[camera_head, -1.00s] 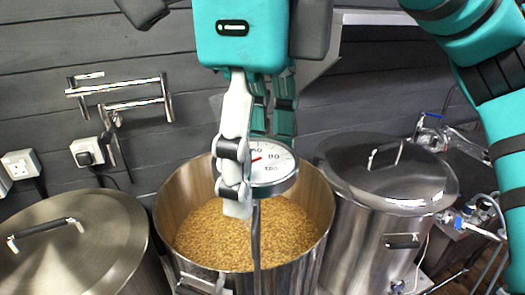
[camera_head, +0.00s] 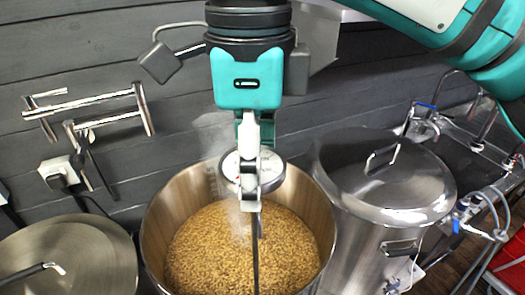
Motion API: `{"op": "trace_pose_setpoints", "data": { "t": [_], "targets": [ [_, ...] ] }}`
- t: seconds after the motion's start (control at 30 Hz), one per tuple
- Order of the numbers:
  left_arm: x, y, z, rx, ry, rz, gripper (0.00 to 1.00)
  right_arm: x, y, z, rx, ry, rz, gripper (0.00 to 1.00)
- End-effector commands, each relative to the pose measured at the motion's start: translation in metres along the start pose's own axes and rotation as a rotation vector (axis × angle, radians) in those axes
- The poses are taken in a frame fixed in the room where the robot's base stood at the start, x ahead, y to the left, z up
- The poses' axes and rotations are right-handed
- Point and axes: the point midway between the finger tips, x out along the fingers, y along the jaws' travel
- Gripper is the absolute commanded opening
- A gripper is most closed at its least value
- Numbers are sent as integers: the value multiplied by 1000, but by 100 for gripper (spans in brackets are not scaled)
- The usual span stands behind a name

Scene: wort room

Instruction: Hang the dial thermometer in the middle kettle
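The dial thermometer has a round white dial (camera_head: 231,172) with a metal rim and a long thin dark stem (camera_head: 256,262). My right gripper (camera_head: 249,200), whose arm comes in from the upper right, is shut on the thermometer at its dial, with its fingers covering part of the face. The stem hangs about upright in front of the grain in the open middle kettle (camera_head: 325,215). Its lower end reaches the bottom of the picture, so I cannot tell whether it touches the grain. My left gripper is out of view.
A lidded steel kettle (camera_head: 390,185) stands at the right, and another lidded kettle (camera_head: 75,250) at the lower left. Steel rails (camera_head: 85,105) and a socket (camera_head: 58,172) are on the grey plank wall. Pipes and valves (camera_head: 465,205) are at the right.

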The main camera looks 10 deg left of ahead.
Motion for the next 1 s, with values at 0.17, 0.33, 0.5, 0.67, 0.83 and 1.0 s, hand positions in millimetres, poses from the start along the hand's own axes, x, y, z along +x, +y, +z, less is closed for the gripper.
{"op": "trace_pose_setpoints", "data": {
  "t": [0.17,0.33,0.5,0.67,0.83,1.0],
  "targets": [
    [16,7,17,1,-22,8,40,20,0,0,2,-3,0,27],
    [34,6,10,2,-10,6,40,41,0,0,2,-2,0,27],
    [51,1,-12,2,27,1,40,61,0,0,2,-2,0,27],
    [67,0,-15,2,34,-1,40,80,0,0,3,-1,0,27],
    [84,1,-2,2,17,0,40,101,0,0,3,-1,0,27],
    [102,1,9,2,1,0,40,121,0,0,3,0,1,27]
  ]
}}
